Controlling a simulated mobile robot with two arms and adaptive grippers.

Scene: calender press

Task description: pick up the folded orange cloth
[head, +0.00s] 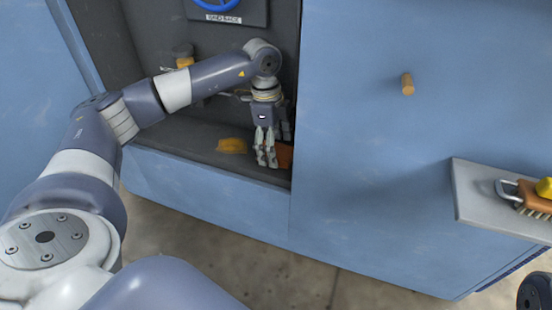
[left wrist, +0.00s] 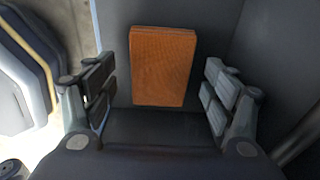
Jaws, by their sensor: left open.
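The folded orange cloth (left wrist: 163,66) is a flat, upright-looking rectangle in the left wrist view, centred between my open fingers and beyond their tips. In the head view, the cloth (head: 286,156) lies at the right end of the recess floor, partly hidden behind my fingers. My left gripper (head: 267,158) points down into the recess, just beside the cloth in that view. I cannot tell whether a fingertip touches the cloth.
The dark recess has a front lip and a right side wall close to my left gripper. A blue handwheel (head: 217,5) is above. A grey shelf (head: 477,201) at right carries a brush (head: 533,200).

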